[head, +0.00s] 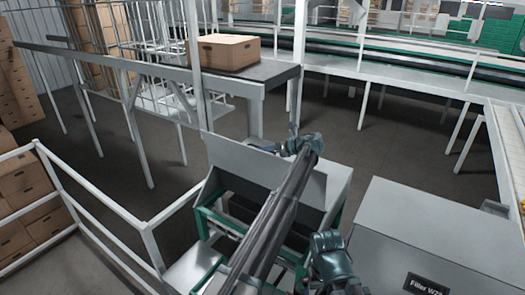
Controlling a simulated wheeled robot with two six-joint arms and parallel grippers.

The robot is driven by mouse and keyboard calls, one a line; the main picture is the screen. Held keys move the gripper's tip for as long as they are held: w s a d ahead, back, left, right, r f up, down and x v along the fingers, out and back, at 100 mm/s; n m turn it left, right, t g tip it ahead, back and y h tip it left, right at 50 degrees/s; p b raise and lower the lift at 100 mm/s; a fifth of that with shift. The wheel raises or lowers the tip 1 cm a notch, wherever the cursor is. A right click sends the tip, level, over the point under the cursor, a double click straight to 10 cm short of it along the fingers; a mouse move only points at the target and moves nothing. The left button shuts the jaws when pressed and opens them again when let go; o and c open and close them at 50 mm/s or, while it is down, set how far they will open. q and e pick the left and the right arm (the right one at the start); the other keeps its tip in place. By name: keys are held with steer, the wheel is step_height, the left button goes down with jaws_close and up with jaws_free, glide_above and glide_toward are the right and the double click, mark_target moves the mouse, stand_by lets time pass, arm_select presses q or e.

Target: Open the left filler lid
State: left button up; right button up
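The left filler is a grey machine on a green frame in the middle of the head view. A grey panel (250,163), which looks like its lid, is raised and tilted, with a dark opening below it. My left gripper (291,147) is at the upper right edge of this panel. Its fingers are too small and dark to tell whether they are shut or touch the panel. My long dark arm crosses in front and hides part of the opening. A teal-grey part of mine, perhaps my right gripper (330,245), is low beside the right machine; its fingers are unclear.
A closed grey box machine labelled Filler (440,235) stands close on the right. White railings (110,215) run along the left. A carton (226,51) sits on a conveyor behind. Open dark floor lies beyond the fillers.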

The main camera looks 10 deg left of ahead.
stand_by(0.4)
arm_select(q)
steer(key=p+v, duration=0.2)
steer(key=v, duration=0.5)
steer(key=shift+d, duration=0.2)
steer(key=shift+s, duration=0.1)
